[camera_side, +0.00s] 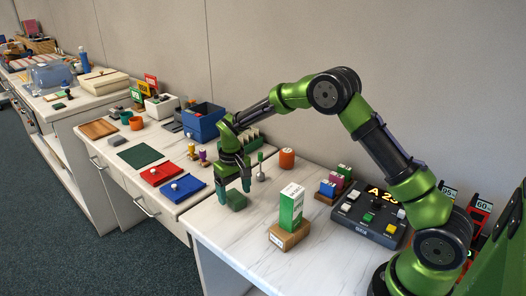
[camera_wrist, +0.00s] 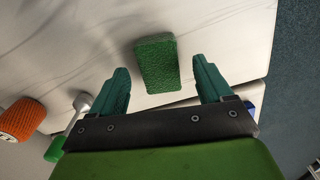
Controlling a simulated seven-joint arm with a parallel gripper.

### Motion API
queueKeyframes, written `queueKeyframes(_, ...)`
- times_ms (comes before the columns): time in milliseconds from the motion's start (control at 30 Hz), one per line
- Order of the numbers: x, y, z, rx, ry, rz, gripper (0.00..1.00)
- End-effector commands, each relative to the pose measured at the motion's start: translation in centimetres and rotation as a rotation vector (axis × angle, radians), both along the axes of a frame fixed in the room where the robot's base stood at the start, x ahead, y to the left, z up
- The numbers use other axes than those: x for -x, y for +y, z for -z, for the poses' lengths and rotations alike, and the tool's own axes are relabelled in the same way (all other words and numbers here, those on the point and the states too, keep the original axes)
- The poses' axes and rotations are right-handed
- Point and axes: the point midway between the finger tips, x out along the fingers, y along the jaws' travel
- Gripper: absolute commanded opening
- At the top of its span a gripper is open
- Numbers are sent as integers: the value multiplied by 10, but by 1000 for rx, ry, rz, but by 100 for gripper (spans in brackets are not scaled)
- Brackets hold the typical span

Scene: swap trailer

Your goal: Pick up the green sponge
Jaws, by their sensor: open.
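The green sponge (camera_wrist: 156,64) is a textured block lying on the white marbled counter. In the wrist view it sits ahead of and between my two teal fingers. My gripper (camera_wrist: 162,85) is open and empty, with a finger to either side of the sponge's line. In the side view the sponge (camera_side: 236,200) lies near the counter's front-left part. My gripper (camera_side: 234,186) points down just above or around it there; I cannot tell whether a finger touches it.
A green-and-white carton (camera_side: 291,207) stands on a wooden block (camera_side: 289,235) to the right. An orange cylinder (camera_side: 287,158) and a green-handled tool (camera_side: 261,167) stand behind. A control box (camera_side: 370,214) is further right.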

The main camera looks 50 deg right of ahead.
Motion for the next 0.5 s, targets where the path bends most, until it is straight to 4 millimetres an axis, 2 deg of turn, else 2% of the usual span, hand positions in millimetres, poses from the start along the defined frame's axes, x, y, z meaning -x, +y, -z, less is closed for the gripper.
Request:
queueKeyframes(133,0,0,19,0,2,0,79)
queueKeyframes(400,0,0,22,0,-1,0,79)
queueKeyframes(433,0,0,22,0,-1,0,77)
queueKeyframes(500,0,0,22,0,-1,0,66)
